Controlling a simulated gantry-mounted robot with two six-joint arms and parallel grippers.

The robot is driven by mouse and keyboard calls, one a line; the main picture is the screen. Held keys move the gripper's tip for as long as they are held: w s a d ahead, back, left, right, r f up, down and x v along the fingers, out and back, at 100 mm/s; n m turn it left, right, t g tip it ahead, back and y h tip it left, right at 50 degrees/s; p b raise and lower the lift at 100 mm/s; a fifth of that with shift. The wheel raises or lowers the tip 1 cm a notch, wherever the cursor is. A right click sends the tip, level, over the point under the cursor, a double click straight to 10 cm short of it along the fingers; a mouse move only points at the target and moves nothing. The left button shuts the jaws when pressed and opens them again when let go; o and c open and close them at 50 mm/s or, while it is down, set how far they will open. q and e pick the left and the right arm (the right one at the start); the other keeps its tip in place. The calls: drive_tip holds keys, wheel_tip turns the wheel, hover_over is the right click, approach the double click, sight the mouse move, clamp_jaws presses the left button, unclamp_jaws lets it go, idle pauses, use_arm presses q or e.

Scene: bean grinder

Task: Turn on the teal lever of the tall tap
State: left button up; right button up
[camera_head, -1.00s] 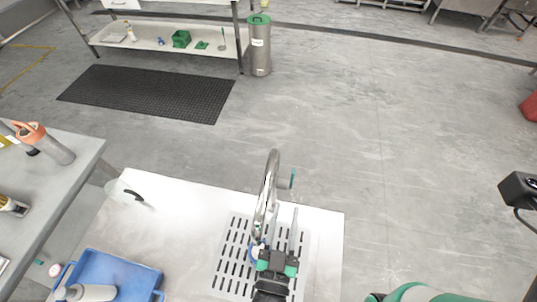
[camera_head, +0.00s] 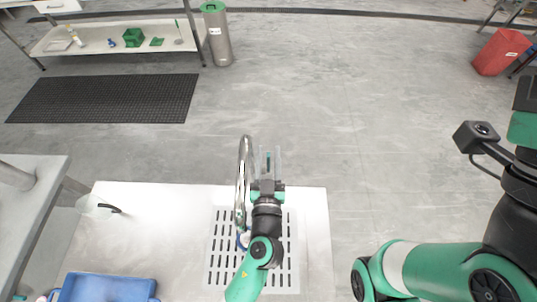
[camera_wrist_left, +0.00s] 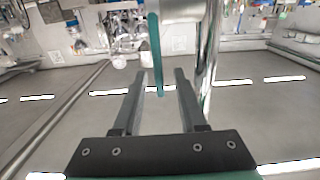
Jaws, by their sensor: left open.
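The tall chrome tap (camera_head: 241,180) stands on the white counter (camera_head: 150,225). Its teal lever (camera_head: 269,158) is on the tap's right side in the head view. My left gripper (camera_head: 269,156) is open, with its two fingers on either side of the lever in that view. In the left wrist view, the teal lever (camera_wrist_left: 156,55) hangs down between the open fingertips (camera_wrist_left: 160,76), with a gap to each finger. The chrome pipe (camera_wrist_left: 208,50) rises just right of the right finger. My right arm shows at the right; its gripper is out of view.
A slotted drain plate (camera_head: 222,250) lies under the left arm. A blue tray (camera_head: 105,289) is at the front left, and a white item with a dark handle (camera_head: 98,208) lies at the counter's left. Open floor lies beyond the counter.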

use_arm(q)
clamp_jaws()
idle(1.4)
